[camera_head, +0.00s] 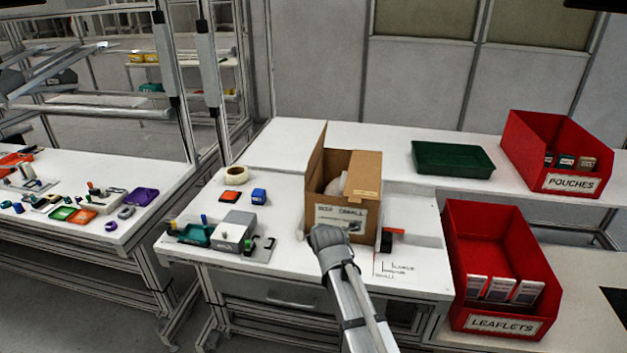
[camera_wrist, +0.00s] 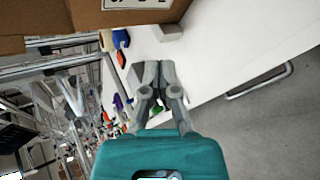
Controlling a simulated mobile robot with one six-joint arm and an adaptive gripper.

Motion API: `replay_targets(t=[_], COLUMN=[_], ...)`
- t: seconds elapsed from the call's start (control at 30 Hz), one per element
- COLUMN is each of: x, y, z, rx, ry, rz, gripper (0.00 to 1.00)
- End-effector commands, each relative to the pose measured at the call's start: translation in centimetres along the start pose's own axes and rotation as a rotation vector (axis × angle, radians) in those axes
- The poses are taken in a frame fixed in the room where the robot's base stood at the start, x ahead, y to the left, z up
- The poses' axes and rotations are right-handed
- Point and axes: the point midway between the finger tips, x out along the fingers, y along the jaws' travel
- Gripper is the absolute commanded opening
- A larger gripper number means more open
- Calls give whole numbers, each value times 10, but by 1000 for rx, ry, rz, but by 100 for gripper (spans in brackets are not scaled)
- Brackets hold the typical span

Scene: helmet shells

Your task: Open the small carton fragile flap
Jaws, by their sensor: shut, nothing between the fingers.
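The small brown carton (camera_head: 340,215) stands on the white table in the head view, with a white label on its front face. Its left flap (camera_head: 316,155) stands up, and another flap (camera_head: 365,175) with a small pale label lies at the right of the opening. A whitish rounded thing shows inside. My gripper (camera_head: 325,237) is in front of the carton's front face. In the wrist view my gripper (camera_wrist: 151,70) is shut and empty, and the carton (camera_wrist: 80,22) shows at the top left, apart from the fingers. Whether the gripper touches the carton cannot be told.
A green tray (camera_head: 452,160) lies behind right. Red bins marked pouches (camera_head: 560,150) and leaflets (camera_head: 490,255) stand at the right. A grey device (camera_head: 236,230), a tape roll (camera_head: 233,178) and a blue block (camera_head: 259,196) lie left of the carton. A red-and-black tool (camera_head: 388,238) lies close to its right.

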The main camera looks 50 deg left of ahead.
Motion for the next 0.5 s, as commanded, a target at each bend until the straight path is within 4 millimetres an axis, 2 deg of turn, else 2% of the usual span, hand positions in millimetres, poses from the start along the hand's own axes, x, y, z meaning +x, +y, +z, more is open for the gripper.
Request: replay_targets(t=[0.23, 0.5], x=[1, -4], y=[-3, 5], z=[1, 6], rx=[562, 1173], ry=[143, 312], rz=[0, -33], gripper=[0, 0])
